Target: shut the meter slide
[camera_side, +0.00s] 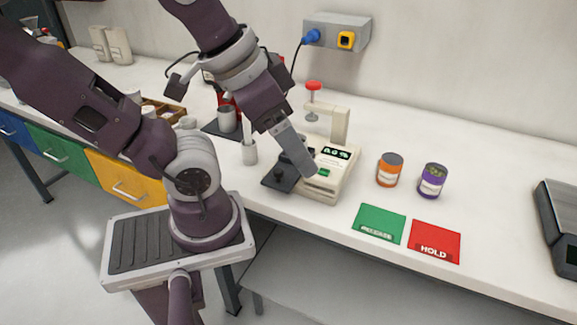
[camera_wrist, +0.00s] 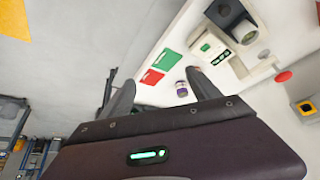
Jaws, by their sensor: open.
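The cream meter (camera_side: 327,180) stands on the white bench, with a lit display and a green button on its front. Its dark slide (camera_side: 272,182) sticks out from the meter's left side, so it looks pulled out. A dark block or knob sits on the slide. In the wrist view the meter (camera_wrist: 207,45) and dark slide (camera_wrist: 222,12) show at the upper right, beyond the fingers. My gripper (camera_side: 306,166) appears in front of the meter's left part, near the slide; contact cannot be told. In the wrist view my gripper (camera_wrist: 162,92) has its fingers apart with nothing held.
An orange jar (camera_side: 390,170) and a purple jar (camera_side: 432,180) stand right of the meter. Green (camera_side: 379,222) and red HOLD (camera_side: 434,241) mats lie near the front edge. A red-knobbed post arm (camera_side: 338,122) rises behind the meter.

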